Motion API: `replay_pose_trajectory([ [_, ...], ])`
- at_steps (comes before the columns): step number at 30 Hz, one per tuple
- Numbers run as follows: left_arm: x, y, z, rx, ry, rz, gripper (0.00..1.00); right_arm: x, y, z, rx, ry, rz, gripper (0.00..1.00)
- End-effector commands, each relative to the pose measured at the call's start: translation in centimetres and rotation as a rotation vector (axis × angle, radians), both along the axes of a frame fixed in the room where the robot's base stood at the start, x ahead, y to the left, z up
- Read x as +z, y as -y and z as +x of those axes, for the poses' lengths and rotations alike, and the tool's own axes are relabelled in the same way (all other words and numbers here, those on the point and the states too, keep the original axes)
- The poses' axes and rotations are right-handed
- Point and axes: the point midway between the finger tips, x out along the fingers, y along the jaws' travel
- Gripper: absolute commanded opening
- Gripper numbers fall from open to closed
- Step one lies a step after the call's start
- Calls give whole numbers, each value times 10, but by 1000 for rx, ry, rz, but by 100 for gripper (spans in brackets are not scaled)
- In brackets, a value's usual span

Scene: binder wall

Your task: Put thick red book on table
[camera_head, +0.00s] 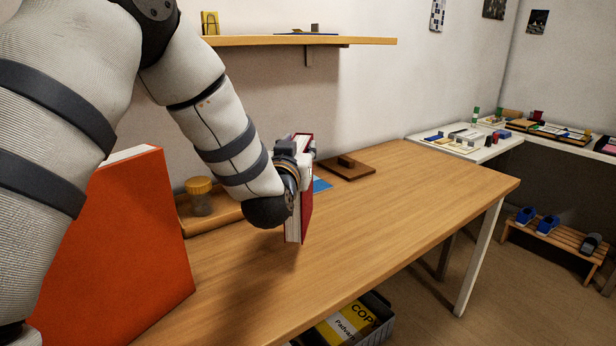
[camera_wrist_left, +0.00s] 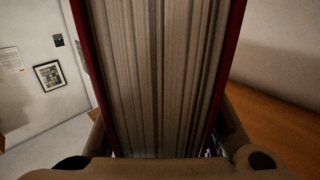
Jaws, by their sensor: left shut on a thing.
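The thick red book (camera_head: 306,205) is held upright over the wooden table (camera_head: 400,215) in the head view. My left gripper (camera_head: 300,160) is shut on it from the near left side. In the left wrist view the book's pale page block (camera_wrist_left: 160,75) fills the middle, with dark red covers on both sides and my gripper's fingers beside it. I cannot tell whether the book's lower edge touches the table. My right gripper is not in view.
A large orange-red binder (camera_head: 125,250) stands at the left. A jar with a yellow lid (camera_head: 200,195), a brown wooden piece (camera_head: 347,168) and a blue item (camera_head: 321,185) lie toward the back. A shelf (camera_head: 340,41) hangs above. The table's right part is clear.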

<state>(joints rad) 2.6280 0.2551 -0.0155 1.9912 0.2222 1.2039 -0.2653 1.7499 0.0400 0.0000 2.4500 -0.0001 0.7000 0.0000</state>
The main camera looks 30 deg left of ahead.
Motion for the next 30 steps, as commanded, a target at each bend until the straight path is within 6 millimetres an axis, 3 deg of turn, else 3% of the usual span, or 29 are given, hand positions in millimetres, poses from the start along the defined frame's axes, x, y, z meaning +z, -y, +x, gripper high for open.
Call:
replay_pose_trajectory([
  [1,-16,-1,9,1,-7,1,0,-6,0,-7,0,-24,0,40],
  [3,-25,-3,17,1,-5,1,0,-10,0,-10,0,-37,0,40],
  [11,-37,-5,31,0,3,1,0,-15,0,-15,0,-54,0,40],
  [18,-68,-6,35,1,1,1,0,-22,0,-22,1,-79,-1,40],
  [30,-73,-6,35,1,7,1,0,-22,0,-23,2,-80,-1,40],
])
